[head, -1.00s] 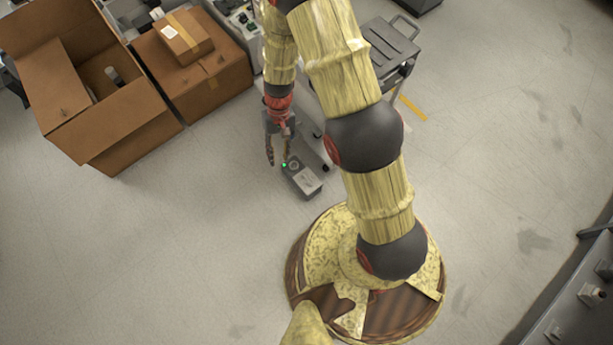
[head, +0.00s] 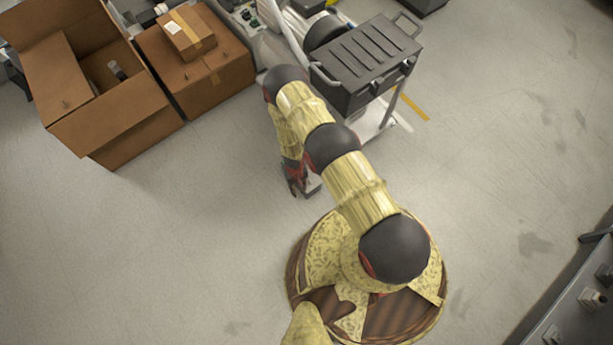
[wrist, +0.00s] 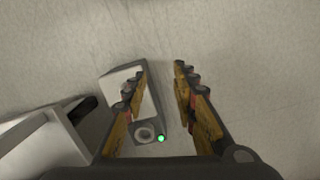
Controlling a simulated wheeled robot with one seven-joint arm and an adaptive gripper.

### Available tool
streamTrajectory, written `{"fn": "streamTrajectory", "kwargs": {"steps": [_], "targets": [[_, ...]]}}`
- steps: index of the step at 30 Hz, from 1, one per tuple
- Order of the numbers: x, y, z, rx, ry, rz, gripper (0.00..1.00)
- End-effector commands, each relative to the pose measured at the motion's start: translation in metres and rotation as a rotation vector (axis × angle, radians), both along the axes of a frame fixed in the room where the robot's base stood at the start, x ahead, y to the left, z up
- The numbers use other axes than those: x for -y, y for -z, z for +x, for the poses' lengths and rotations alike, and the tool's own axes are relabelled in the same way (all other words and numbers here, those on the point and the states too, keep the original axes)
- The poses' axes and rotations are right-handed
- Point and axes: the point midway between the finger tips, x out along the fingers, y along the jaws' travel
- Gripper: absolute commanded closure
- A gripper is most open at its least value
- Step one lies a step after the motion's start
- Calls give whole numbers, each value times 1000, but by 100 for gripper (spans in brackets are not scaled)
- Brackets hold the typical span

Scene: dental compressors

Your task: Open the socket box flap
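The socket box is a small grey box with a pale lid-like panel, a round socket and a lit green light; it shows in the wrist view (wrist: 121,76). In the head view its visible part (head: 314,186) is just right of my gripper (head: 293,186), with the rest hidden by my arm. In the wrist view my gripper (wrist: 160,70) is open, its fingers apart with nothing between the tips. The left finger overlaps the box's panel in the picture; the right finger is right of the box over bare floor. I cannot tell whether the left finger touches the box.
A cart with a black ribbed case (head: 367,62) stands behind my arm. Cardboard boxes, one open (head: 105,125) and one closed (head: 205,70), stand at the upper left. A pale block with a black part (wrist: 40,135) is left of the socket box. Floor at left is clear.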

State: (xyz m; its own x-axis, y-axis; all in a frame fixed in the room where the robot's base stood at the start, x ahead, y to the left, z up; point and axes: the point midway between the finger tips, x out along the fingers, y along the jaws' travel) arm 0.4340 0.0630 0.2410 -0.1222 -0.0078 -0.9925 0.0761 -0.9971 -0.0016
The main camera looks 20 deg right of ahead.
Motion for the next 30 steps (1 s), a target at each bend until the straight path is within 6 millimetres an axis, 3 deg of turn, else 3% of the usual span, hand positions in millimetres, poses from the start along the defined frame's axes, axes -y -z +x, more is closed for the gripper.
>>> {"fn": "streamTrajectory", "kwargs": {"steps": [1,3,6,14,24,30], "targets": [[6,1,25,53,-21,-28,72],[17,-1,51,109,-60,-70,72],[31,-2,67,148,-120,-126,72],[45,-1,74,159,-252,-173,72],[54,48,76,158,-253,-171,72],[58,68,78,158,-254,-171,72]]}}
